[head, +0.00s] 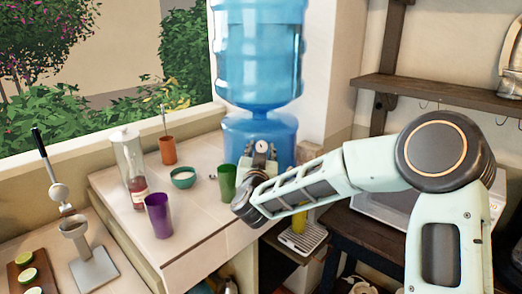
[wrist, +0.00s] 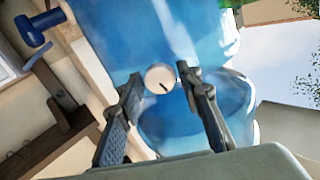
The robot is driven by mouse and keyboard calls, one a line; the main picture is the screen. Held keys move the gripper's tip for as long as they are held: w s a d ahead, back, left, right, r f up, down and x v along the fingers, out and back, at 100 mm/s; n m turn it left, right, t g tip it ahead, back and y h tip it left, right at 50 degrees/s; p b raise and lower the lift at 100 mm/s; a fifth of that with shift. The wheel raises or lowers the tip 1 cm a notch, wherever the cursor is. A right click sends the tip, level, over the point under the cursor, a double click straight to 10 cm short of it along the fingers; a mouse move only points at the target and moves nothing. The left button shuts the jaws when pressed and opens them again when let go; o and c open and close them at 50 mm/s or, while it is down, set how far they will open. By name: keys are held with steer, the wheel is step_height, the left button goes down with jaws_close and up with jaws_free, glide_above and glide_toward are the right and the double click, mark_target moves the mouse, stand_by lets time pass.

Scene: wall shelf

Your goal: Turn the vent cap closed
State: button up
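The vent cap (wrist: 160,77) is a small round cream knob with a short dark slanted mark, on the blue water jug (wrist: 185,115). My gripper (wrist: 160,82) is open, with one finger on each side of the cap. A narrow gap shows between the cap and each fingertip, so the fingers do not appear to press on it. In the head view my gripper (head: 259,157) points at the jug, just below the cap; its depth to the cap is hard to judge.
A green cup (head: 227,182) stands close left of my gripper. A purple cup (head: 158,215), a teal bowl (head: 183,177), an orange cup (head: 168,150) and a bottle (head: 137,190) stand on the counter. A wooden wall shelf (head: 440,93) is at the right.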

steer(key=c, duration=0.8)
steer(key=shift+o, duration=0.2)
steer(key=shift+f+m+b, duration=0.1)
steer(key=shift+m+b, duration=0.3)
steer(key=shift+b, duration=0.9)
steer(key=m+b, duration=0.3)
steer(key=shift+b, duration=0.4)
steer(key=m+g+b, duration=0.1)
steer(key=m+b, duration=0.4)
steer(key=m, duration=0.1)
steer(key=shift+b, duration=0.3)
steer(key=m+b, duration=0.3)
steer(key=m+y+b, duration=0.1)
steer(key=m+b, duration=0.1)
steer(key=shift+m+y+b, duration=0.3)
steer(key=shift+m+b, duration=0.1)
steer(key=m+b, duration=0.3)
steer(key=m, duration=0.1)
steer(key=shift+d+y+b, duration=0.1)
steer(key=shift+y+b, duration=0.2)
steer(key=shift+b, duration=0.05)
steer(key=shift+r+m, duration=0.2)
steer(key=shift+m, duration=0.2)
